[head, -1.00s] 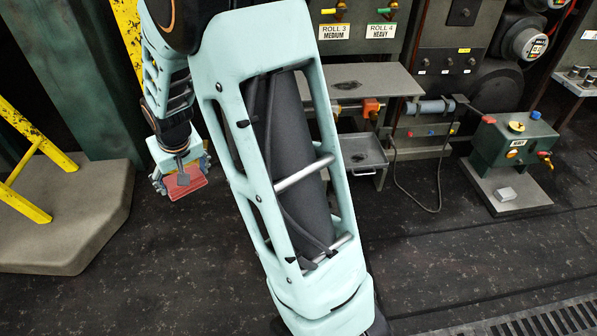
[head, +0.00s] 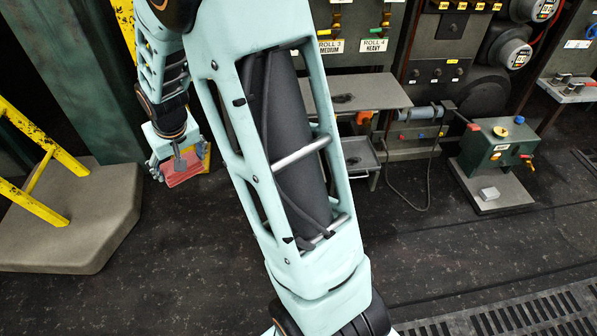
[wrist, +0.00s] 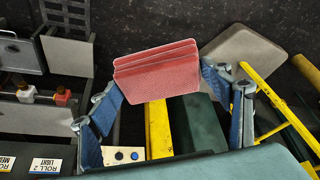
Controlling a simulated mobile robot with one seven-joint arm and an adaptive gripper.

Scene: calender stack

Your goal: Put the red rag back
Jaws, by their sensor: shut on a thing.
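The red rag (wrist: 157,73) is a folded, layered pad between the blue-padded fingers of my gripper (wrist: 165,92) in the wrist view. My gripper is shut on it. In the head view, my gripper (head: 181,160) hangs at the left, pointing down, with the red rag (head: 183,172) at its tips, in the air above the dark floor.
A yellow railing (head: 28,190) stands on a grey plinth (head: 85,235) at left. Right of my arm are a grey shelf (head: 385,93), a metal tray (head: 358,158) and a green box (head: 495,143) on a plate. Open floor lies in front.

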